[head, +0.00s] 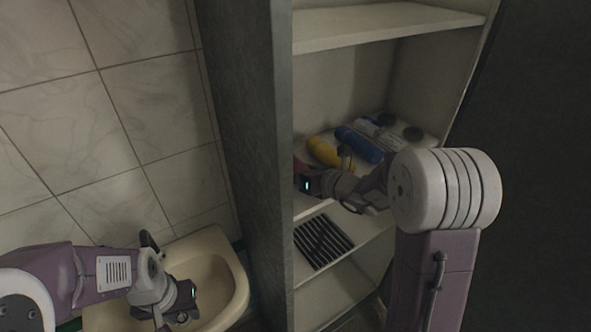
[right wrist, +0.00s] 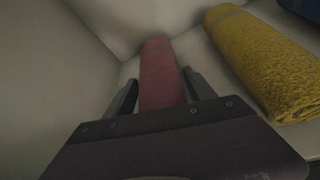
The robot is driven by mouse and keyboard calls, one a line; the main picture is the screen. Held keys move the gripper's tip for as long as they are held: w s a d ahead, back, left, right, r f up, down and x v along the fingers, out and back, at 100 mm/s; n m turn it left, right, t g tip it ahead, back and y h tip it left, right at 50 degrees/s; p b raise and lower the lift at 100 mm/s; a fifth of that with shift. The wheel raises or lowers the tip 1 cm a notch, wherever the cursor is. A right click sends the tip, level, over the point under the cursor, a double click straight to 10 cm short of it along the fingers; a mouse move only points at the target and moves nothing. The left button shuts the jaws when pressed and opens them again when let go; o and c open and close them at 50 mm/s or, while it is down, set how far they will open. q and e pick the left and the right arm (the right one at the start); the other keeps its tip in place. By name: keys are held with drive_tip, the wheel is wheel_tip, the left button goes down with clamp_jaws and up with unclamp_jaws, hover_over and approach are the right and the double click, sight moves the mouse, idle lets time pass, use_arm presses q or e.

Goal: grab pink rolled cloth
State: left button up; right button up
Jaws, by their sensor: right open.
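The pink rolled cloth (right wrist: 160,72) lies lengthwise ahead in the right wrist view, in the corner by the pale cabinet wall. My right gripper (right wrist: 160,95) is open, with one finger on each side of the near part of the roll. I cannot tell whether the fingers touch it. In the head view only a small piece of the pink cloth (head: 299,166) shows at the cabinet's left edge, beside my right gripper (head: 312,181). My left gripper (head: 168,300) is over the sink; its fingertips are not clear.
A yellow rolled cloth (right wrist: 262,62) lies right of the pink one, with a blue roll (head: 360,145) beyond it. The cabinet's dark side panel (head: 243,130) stands left. A black rack (head: 323,241) lies lower; a sink (head: 222,270) is at left.

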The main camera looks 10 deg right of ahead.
sight(304, 165)
drive_tip(key=shift+s+r, duration=0.1)
drive_tip(key=shift+s, duration=0.1)
drive_tip(key=c, duration=1)
drive_tip(key=shift+w+r, duration=0.1)
drive_tip(key=shift+c, duration=0.2)
drive_tip(key=shift+r, duration=0.35)
drive_tip(key=r, duration=0.2)
drive_tip(key=d+r+p, duration=0.1)
drive_tip(key=r, duration=0.1)
drive_tip(key=shift+d+r, duration=0.1)
drive_tip(key=shift+d, duration=0.1)
drive_tip(key=d+r, duration=0.1)
drive_tip(key=d, duration=0.2)
drive_tip(key=d+r+p, duration=0.1)
drive_tip(key=d+r, duration=0.1)
drive_tip(key=d, duration=0.1)
drive_tip(key=w+d+r, duration=0.1)
drive_tip(key=d+r, duration=0.1)
drive_tip(key=d, duration=0.1)
drive_tip(key=shift+w+d+r, duration=0.1)
drive_tip(key=shift+d+r, duration=0.15)
drive_tip(key=shift+d, duration=0.15)
drive_tip(key=shift+d+r, duration=0.15)
drive_tip(key=shift+d, duration=0.1)
